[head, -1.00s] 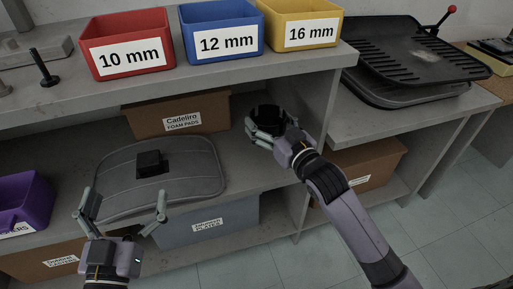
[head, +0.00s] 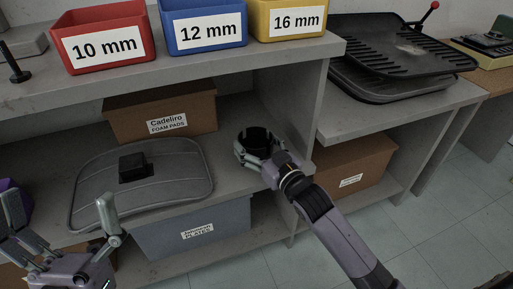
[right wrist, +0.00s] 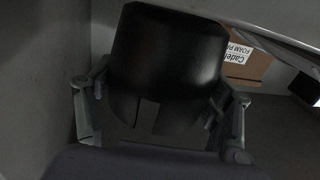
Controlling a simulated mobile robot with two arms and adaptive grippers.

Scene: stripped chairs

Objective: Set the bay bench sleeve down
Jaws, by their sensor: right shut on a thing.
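The sleeve (head: 257,135) is a short black cylinder, open at the top. It is at the right end of the middle shelf (head: 225,160), under the upper shelf. My right gripper (head: 254,152) is shut around it; in the right wrist view the black sleeve (right wrist: 168,62) fills the middle with a finger on each side. I cannot tell whether its underside touches the shelf. My left gripper (head: 62,222) is at the lower left with its fingers spread and nothing between them.
A grey seat pad (head: 180,180) with a black block (head: 132,166) lies on the middle shelf, left of the sleeve. A cardboard box (head: 190,108) stands behind. A side panel (head: 305,110) closes the right. Red (head: 88,20), blue (head: 185,12) and yellow (head: 310,5) bins stand above.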

